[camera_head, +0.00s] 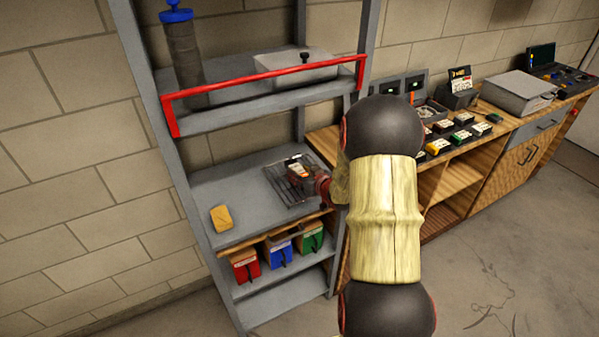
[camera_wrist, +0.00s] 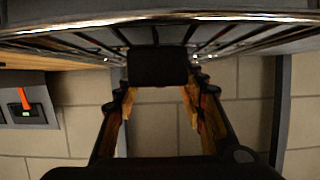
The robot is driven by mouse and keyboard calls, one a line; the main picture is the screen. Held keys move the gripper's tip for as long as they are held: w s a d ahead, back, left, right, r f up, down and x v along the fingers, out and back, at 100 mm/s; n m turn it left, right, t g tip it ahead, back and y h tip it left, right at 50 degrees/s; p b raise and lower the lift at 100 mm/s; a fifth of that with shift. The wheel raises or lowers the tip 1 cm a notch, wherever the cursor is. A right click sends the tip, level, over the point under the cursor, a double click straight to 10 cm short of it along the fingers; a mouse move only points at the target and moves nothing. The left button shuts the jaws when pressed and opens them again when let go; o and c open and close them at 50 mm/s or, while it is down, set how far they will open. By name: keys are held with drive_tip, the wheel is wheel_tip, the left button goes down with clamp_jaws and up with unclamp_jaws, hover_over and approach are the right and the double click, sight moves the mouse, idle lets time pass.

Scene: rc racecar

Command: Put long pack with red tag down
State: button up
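A dark pack with a red-orange and white label (camera_head: 299,168) is at the wire rack (camera_head: 274,181) on the middle shelf. My gripper (camera_head: 318,183) reaches this pack from the right, and my arm hides part of it. In the wrist view, the black end of the long pack (camera_wrist: 158,66) sits between the fingertips of my gripper (camera_wrist: 161,88), with a finger close against each side. The rack's wires (camera_wrist: 90,42) run just behind and above the pack there. I cannot tell whether the pack's full weight rests on the rack.
A yellow block (camera_head: 221,218) lies on the shelf's left. Red (camera_head: 244,265), blue (camera_head: 279,254) and green (camera_head: 311,240) bins sit below. A red rail (camera_head: 265,76) fronts the upper shelf. A wooden workbench (camera_head: 470,155) with several packs stands right. Shelf room is free left of the rack.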

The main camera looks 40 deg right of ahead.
drive_tip(key=shift+o, duration=1.3)
drive_tip(key=shift+r, duration=0.1)
drive_tip(key=shift+s+r, duration=0.15)
drive_tip(key=shift+r, duration=0.05)
drive_tip(key=p+v, duration=0.4)
drive_tip(key=v, duration=0.7)
drive_tip(key=s+a+r+g+h, duration=0.15)
drive_tip(key=a+r+g, duration=0.25)
drive_tip(key=a+r, duration=0.9)
drive_tip(key=s+a+r+n+g+y, duration=0.1)
drive_tip(key=s+a+r+y, duration=0.1)
drive_tip(key=s+a, duration=0.7)
drive_tip(key=s+a+r+n+g+y, duration=0.1)
drive_tip(key=s+a+r+g+y, duration=0.1)
drive_tip(key=s+a, duration=0.8)
drive_tip(key=shift+a+n+y+b, duration=0.3)
drive_tip(key=shift+a+n+y, duration=0.1)
drive_tip(key=shift+a, duration=0.85)
